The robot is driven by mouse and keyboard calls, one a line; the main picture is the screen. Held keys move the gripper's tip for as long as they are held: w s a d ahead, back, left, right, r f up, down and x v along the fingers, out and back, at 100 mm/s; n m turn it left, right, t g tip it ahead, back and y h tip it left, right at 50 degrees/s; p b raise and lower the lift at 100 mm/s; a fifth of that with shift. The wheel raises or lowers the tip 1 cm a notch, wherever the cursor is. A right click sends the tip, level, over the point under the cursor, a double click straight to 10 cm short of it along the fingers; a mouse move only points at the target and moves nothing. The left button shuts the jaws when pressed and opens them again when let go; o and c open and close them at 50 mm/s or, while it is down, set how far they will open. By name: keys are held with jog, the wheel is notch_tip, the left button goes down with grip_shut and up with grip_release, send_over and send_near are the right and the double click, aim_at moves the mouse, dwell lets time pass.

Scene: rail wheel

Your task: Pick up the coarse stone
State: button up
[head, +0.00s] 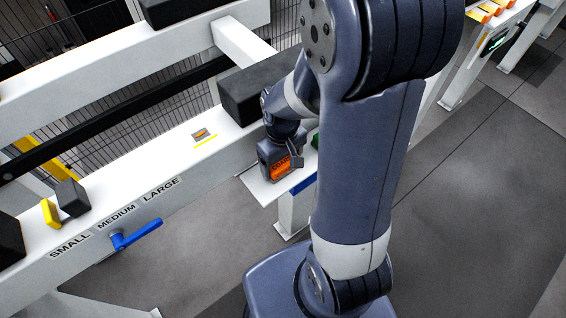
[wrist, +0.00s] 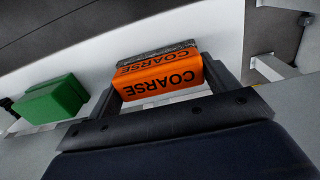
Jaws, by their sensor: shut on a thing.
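The coarse stone is an orange block with COARSE printed in black on two faces and a dark speckled grey layer on its far side. In the wrist view the coarse stone (wrist: 160,82) sits between the two dark fingers of my gripper (wrist: 165,95), which is shut on it. In the head view the coarse stone (head: 281,168) shows at the end of my arm, over a small white shelf (head: 262,190). My gripper (head: 282,160) partly covers it there. I cannot tell whether the stone touches the shelf.
A green block (wrist: 52,100) lies on the shelf left of my gripper in the wrist view. A white beam with SMALL, MEDIUM and LARGE labels (head: 116,217) runs beside the shelf, with a blue lever (head: 135,236). A black block (head: 250,92) stands on the beam behind my gripper.

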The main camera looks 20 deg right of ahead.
notch_tip(320, 180, up, 10)
jog(key=shift+r, duration=0.1)
dwell(0.4)
